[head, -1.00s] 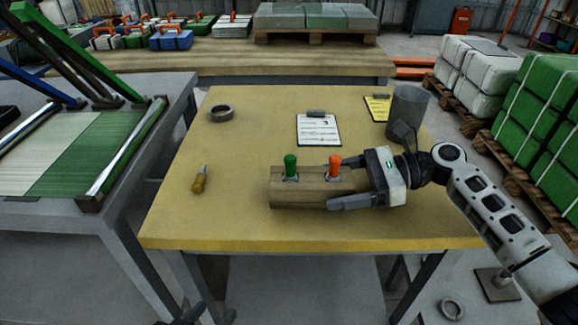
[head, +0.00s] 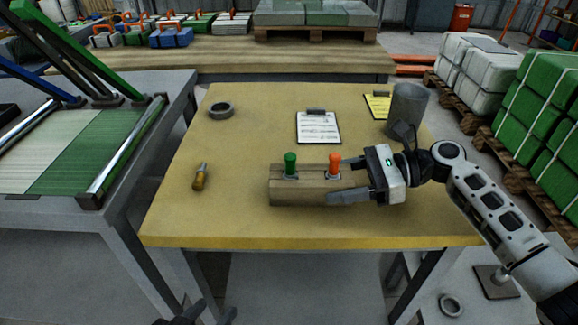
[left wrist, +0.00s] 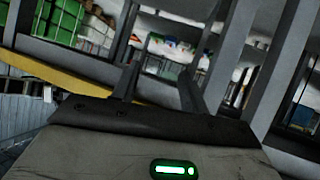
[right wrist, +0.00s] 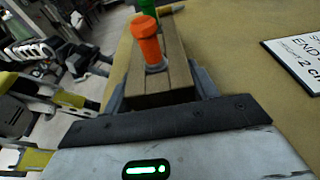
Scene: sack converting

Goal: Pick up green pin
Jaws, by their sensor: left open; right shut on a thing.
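The green pin (head: 290,164) stands upright in the left part of a wooden block (head: 305,196) on the table. An orange pin (head: 335,166) stands upright to its right in the same block. My right gripper (head: 346,182) is shut on the right end of the block, a finger along each long side. In the right wrist view the block (right wrist: 173,72) lies between the fingers, with the orange pin (right wrist: 147,42) in front of the partly cut-off green pin (right wrist: 147,6). My left gripper (head: 195,315) is open and empty, low at the bottom edge, in front of the table.
The yellow table (head: 235,215) also holds a screwdriver (head: 200,177), a tape roll (head: 221,110), a clipboard (head: 318,128), a yellow note (head: 378,106) and a grey cup (head: 408,105). The table's front left is clear. A grey machine (head: 60,207) stands at the left.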

